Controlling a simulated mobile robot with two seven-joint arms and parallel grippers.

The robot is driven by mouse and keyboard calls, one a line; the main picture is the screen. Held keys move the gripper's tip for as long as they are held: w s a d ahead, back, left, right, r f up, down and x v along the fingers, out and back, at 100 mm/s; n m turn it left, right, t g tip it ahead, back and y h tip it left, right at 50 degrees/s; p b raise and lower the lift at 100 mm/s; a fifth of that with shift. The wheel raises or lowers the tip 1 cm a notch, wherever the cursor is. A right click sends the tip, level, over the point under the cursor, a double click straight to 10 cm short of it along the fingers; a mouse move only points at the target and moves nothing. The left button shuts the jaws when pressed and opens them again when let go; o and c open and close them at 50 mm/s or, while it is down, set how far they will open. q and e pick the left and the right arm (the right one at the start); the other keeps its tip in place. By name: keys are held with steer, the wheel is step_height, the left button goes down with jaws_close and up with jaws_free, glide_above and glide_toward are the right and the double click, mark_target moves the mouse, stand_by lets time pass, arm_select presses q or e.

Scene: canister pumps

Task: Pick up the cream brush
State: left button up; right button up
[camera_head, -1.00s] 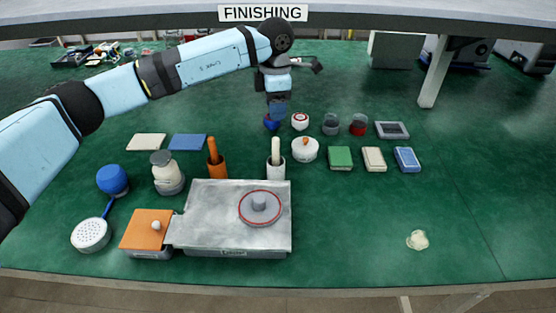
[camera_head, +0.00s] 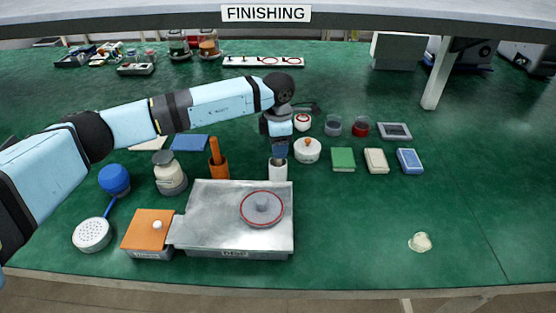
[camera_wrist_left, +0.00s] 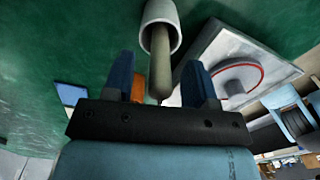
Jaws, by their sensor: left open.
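The cream brush stands handle-up in a white cup (camera_head: 278,172) behind the metal case; in the head view my gripper hides its handle. In the left wrist view the beige handle (camera_wrist_left: 160,75) rises out of the white cup (camera_wrist_left: 161,25) and lies between my finger tips. My left gripper (camera_head: 279,154) points down just above the cup. It is open, with its blue fingers (camera_wrist_left: 160,82) on either side of the handle and apart from it. My right gripper is not in view.
An orange cup with an orange-handled brush (camera_head: 216,160) stands left of the white cup. A lidded white pot (camera_head: 307,151) is close on the right. The metal case (camera_head: 215,215) lies in front.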

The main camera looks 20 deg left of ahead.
arm_select(q)
jaws_close()
steer(key=shift+r, duration=0.15)
